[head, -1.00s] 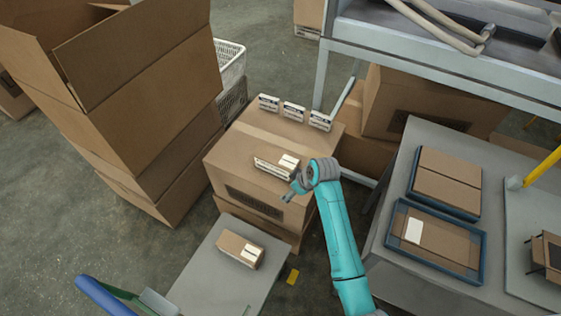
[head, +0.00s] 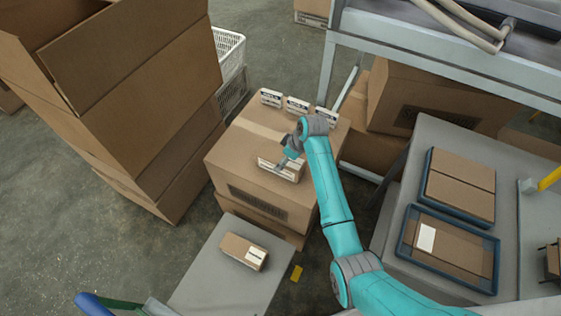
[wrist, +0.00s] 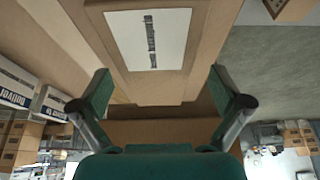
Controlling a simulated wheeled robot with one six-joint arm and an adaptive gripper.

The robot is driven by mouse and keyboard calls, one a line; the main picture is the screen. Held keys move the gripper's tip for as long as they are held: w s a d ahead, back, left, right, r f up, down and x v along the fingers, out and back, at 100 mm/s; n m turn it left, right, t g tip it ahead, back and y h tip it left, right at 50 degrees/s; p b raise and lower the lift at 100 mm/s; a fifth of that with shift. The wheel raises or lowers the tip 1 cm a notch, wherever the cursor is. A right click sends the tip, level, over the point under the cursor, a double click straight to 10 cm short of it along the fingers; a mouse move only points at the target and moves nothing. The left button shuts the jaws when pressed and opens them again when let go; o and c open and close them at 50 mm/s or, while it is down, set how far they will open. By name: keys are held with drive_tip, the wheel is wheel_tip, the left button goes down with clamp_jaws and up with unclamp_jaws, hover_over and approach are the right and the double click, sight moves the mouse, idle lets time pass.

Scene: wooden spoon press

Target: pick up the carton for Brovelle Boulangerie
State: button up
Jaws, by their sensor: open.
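A small brown carton with a white label (head: 292,173) lies on top of a large closed box (head: 240,150) in the head view. My gripper (head: 287,160) is right above this carton and partly covers it. In the wrist view my gripper (wrist: 161,88) is open, with its two fingers wide apart. A brown carton face with a white label (wrist: 165,40) shows just ahead of the fingers, and no contact is visible. The label's print is too blurred to read. A second labelled carton (head: 238,248) lies on the grey table, away from my gripper.
A tall open box stack (head: 130,95) rises at left. Blue trays with flat cartons (head: 448,250) lie on the right table. A metal frame (head: 420,65) stands behind.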

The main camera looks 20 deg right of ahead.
drive_tip(key=shift+w+x, duration=0.15)
drive_tip(key=shift+x, duration=1.4)
drive_tip(key=shift+w+x, duration=0.15)
drive_tip(key=shift+x, duration=1.35)
drive_tip(key=shift+s, duration=0.1)
drive_tip(key=c, duration=1.2)
